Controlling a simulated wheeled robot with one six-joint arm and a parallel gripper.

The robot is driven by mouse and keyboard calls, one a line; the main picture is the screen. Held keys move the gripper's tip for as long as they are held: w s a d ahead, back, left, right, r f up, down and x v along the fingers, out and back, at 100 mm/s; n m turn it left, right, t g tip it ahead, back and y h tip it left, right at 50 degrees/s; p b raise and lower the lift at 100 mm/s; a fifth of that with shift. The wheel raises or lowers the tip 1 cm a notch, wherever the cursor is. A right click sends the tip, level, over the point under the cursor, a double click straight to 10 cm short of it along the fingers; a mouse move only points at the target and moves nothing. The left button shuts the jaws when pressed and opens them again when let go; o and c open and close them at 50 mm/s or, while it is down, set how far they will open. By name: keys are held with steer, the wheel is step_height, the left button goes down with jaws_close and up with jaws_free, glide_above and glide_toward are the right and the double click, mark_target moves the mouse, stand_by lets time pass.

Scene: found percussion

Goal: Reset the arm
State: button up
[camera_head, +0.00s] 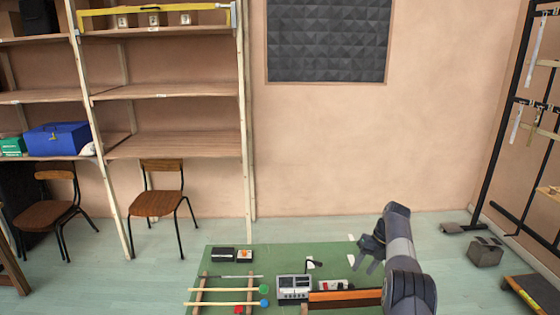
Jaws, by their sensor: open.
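My arm rises from the bottom right of the view and bends back toward the left at its top. My gripper (366,262) hangs at the end of it, pointing down and left over the right part of the green table (216,263). Its fingers are apart and nothing shows between them. The arm hides part of the table's right side.
The table holds two mallets with blue (265,289) and green heads, a grey device (293,287), a wooden bar (345,298) and small boxes (223,254). Shelves (170,145) and chairs (157,203) stand left. A grey block (486,252) and black rack (497,110) stand right.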

mark_target(352, 284)
steer(key=shift+b+x, duration=0.85)
steer(key=shift+x, duration=3.7)
steer(key=shift+d+r, duration=0.1)
